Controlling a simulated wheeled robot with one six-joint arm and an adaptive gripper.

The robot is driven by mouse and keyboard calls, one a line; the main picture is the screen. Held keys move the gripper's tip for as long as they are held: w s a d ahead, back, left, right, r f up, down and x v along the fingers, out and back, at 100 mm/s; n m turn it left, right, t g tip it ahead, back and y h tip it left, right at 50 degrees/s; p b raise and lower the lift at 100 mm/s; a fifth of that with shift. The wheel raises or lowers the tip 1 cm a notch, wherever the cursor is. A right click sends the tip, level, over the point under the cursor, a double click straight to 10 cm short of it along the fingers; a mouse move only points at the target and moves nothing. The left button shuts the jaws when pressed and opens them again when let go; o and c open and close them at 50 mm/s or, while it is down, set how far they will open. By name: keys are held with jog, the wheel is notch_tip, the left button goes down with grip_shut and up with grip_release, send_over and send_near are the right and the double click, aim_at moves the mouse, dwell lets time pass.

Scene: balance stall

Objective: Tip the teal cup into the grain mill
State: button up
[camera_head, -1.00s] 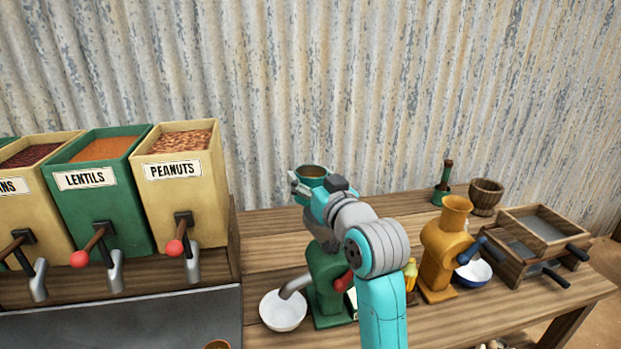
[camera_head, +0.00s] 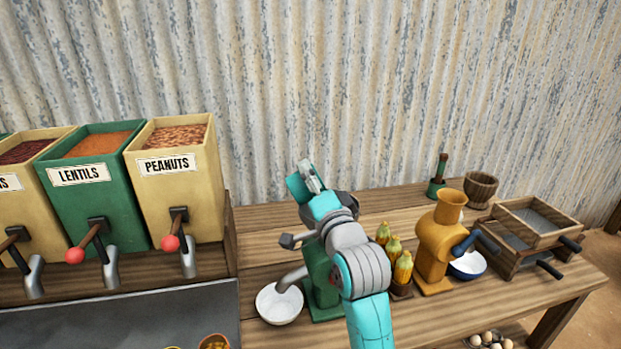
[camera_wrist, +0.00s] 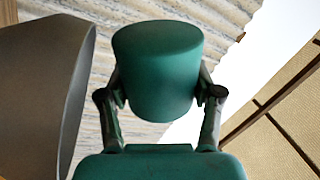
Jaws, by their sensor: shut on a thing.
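The teal cup (camera_head: 297,188) is tilted over in my gripper (camera_head: 311,178), high above the table at the green mill. In the wrist view the teal cup (camera_wrist: 158,75) sits between the two fingers of my gripper (camera_wrist: 160,95), which is shut on its sides. The cup's mouth and contents cannot be made out. The green grain mill (camera_head: 322,290) stands on the table, partly hidden behind my arm, with its spout over a white bowl (camera_head: 279,304). A large grey flared surface (camera_wrist: 40,85), perhaps the mill's hopper, is close at the left in the wrist view.
An orange mill (camera_head: 437,245) stands to the right, with a blue-rimmed bowl (camera_head: 467,265) beside it. Several corn cobs (camera_head: 396,258) stand between the mills. Grain dispensers (camera_head: 178,185) fill the left. A corrugated wall (camera_head: 400,90) is behind.

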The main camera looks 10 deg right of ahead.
jog(key=m, duration=0.2)
jog(key=d+f+m+h, duration=0.1)
jog(key=m, duration=0.3)
jog(key=shift+d+f+m+h, duration=0.15)
jog(key=shift+f+m+h, duration=0.2)
jog(key=shift+m+h, duration=0.05)
jog(key=shift+d+r+m+h, duration=0.1)
jog(key=shift+d+m+h, duration=0.25)
jog(key=shift+m, duration=0.65)
jog(key=shift+d+m+h, duration=0.25)
jog(key=shift+d+m, duration=0.1)
jog(key=shift+m, duration=0.65)
jog(key=shift+d+r+m+h, duration=0.1)
jog(key=shift+d+m+h, duration=0.25)
jog(key=shift+m, duration=0.65)
jog(key=shift+f, duration=0.1)
